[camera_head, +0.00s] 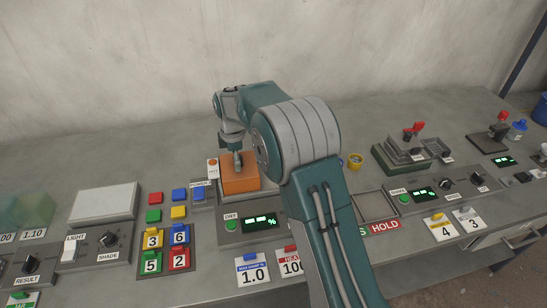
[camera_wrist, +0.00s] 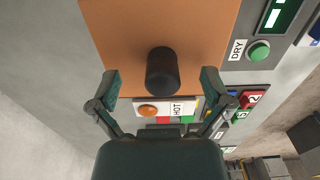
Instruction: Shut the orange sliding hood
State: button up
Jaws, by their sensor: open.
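The orange sliding hood (camera_head: 240,183) is a box-like cover on the bench, behind the DRY panel. In the wrist view its flat orange face (camera_wrist: 125,28) fills the upper middle. A black round knob (camera_wrist: 162,72) stands on the hood near its edge. My gripper (camera_head: 238,160) is over the hood, pointing down. In the wrist view my gripper (camera_wrist: 161,80) is open, with one finger on each side of the knob and a visible gap to both. The head view hides how far the fingers reach down; what lies under the hood is also hidden.
A HOT label with an orange lamp (camera_wrist: 148,110) sits beside the hood. The DRY panel (camera_head: 251,223) has a green button and display. A blue POWER switch (camera_head: 199,191) and coloured blocks (camera_head: 167,237) stand left. My arm covers the bench to the right.

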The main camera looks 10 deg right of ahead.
jog(key=shift+d, duration=0.1)
dwell(0.4)
jog(key=shift+r, duration=3.5)
jog(key=shift+s+r, duration=0.1)
jog(key=shift+s, duration=0.05)
jog(key=s+d+r, duration=0.1)
jog(key=s+r, duration=0.4)
jog(key=s, duration=0.2)
jog(key=shift+s+d+r, duration=0.25)
jog(key=shift+s+r, duration=0.1)
jog(key=shift+r, duration=0.05)
